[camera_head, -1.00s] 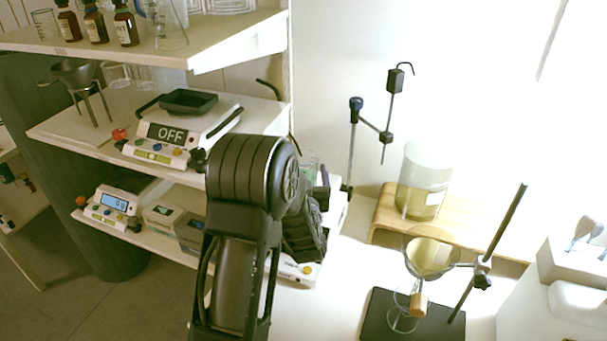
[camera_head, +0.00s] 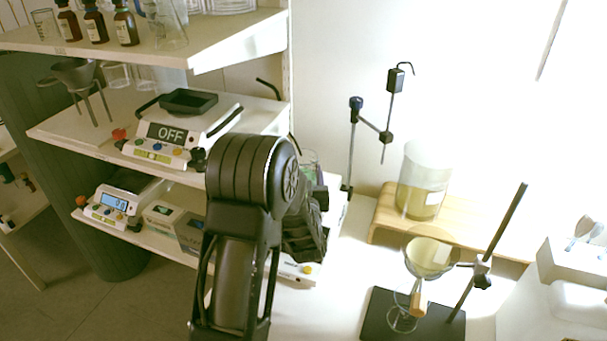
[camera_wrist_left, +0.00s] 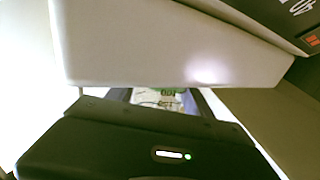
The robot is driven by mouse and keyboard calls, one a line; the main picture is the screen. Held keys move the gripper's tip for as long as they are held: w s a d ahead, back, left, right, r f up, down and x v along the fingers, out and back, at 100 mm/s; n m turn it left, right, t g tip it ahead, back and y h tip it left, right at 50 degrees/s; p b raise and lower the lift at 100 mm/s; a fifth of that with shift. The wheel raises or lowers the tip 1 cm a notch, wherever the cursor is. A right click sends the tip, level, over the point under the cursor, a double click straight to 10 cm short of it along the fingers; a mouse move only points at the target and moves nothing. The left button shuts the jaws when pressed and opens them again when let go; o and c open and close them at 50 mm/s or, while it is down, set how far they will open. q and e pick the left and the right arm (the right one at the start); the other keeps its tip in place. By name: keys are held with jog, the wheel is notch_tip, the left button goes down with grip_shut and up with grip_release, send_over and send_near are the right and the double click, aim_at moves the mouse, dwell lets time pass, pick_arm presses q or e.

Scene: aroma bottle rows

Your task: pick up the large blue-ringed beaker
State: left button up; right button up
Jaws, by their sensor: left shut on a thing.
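My left arm comes up through the middle of the head view, and its gripper (camera_head: 320,192) is beside the right end of the balance shelves, mostly hidden by its own wrist. A glass beaker (camera_head: 309,158) shows just above and behind the gripper; only its upper part is visible and I cannot make out a blue ring. In the left wrist view, the gripper (camera_wrist_left: 165,100) is shut on the beaker, whose white printed label with green above (camera_wrist_left: 160,98) shows between the fingers. My right gripper is not in view.
A large vessel with yellow liquid (camera_head: 425,185) stands on a wooden riser (camera_head: 385,212). A ring stand with a funnel (camera_head: 430,258) is in front. A white panel edge (camera_wrist_left: 180,45) fills the upper wrist view.

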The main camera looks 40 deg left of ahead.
pick_arm(q)
jog(key=shift+c, duration=1.4)
jog(key=shift+r, duration=0.1)
notch_tip(320, 180, up, 10)
